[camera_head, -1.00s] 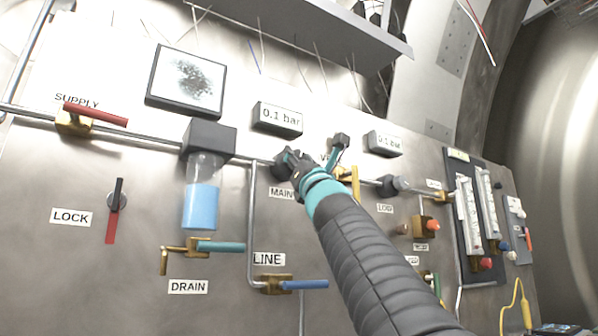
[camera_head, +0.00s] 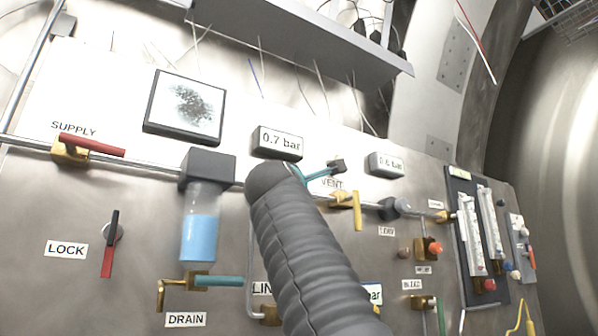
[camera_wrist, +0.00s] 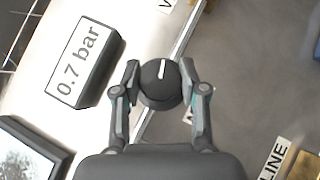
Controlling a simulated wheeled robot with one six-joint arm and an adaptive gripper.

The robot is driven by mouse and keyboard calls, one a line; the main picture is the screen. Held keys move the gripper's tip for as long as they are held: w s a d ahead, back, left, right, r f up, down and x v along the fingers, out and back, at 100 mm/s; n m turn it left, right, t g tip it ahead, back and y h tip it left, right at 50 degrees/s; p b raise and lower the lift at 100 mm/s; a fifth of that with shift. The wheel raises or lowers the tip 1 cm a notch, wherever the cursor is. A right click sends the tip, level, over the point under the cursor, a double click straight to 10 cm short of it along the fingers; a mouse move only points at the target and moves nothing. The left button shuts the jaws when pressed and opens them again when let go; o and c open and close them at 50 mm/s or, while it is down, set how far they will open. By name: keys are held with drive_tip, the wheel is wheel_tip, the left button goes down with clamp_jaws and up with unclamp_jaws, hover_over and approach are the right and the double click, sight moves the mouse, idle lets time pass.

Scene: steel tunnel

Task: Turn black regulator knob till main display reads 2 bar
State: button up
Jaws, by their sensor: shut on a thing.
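The main display (camera_head: 277,143) reads 0.7 bar in the head view. It also shows in the wrist view (camera_wrist: 80,68), turned on its side. The black regulator knob (camera_wrist: 160,82) sits between the fingers of my gripper (camera_wrist: 160,84) in the wrist view, with a white mark near its top. My gripper is shut on the knob, one finger on each side. In the head view my own arm covers the knob and most of the gripper.
A second, smaller display (camera_head: 386,164) is to the right and seems to read 0.6 bar. The yellow VENT valve (camera_head: 352,208) stands close right of my arm. The red SUPPLY handle (camera_head: 92,145) and the blue-filled bowl (camera_head: 201,230) are to the left.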

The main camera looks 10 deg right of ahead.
drive_tip(key=shift+r+m+g+p, duration=0.15)
drive_tip(key=shift+m+g+p, duration=0.75)
drive_tip(key=shift+m+p, duration=0.45)
drive_tip(key=o, duration=1.1)
drive_tip(key=shift+o, duration=0.2)
drive_tip(key=shift+s+a, duration=0.1)
drive_tip(key=v, duration=1.1)
drive_tip(key=shift+s+a, duration=0.25)
drive_tip(key=shift+s, duration=0.05)
